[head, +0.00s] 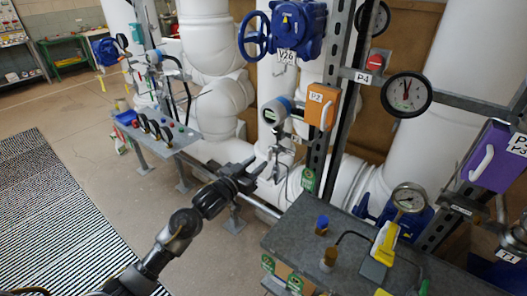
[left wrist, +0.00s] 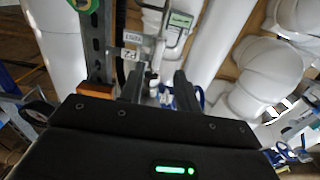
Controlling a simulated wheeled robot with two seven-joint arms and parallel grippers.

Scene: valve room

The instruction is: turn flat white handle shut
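An orange box (head: 320,107) labelled P2 on the steel post carries a white handle (head: 325,115), which stands upright and slightly tilted. A purple box (head: 492,157) at the right carries a similar white handle (head: 482,162), also tilted. I cannot tell which is the flat white handle. My left gripper (head: 254,170) is below and left of the orange box, apart from it. In the left wrist view its two fingers (left wrist: 160,88) stand apart with nothing clearly held, and an orange edge (left wrist: 95,90) shows beside them. My right gripper is not in view.
A grey bench (head: 300,243) with small fittings and a yellow tool (head: 385,243) fills the lower right. White pipes (head: 225,105) stand behind my gripper. A blue handwheel (head: 254,34) is above. A panel stand (head: 160,130) is at left, with open floor around it.

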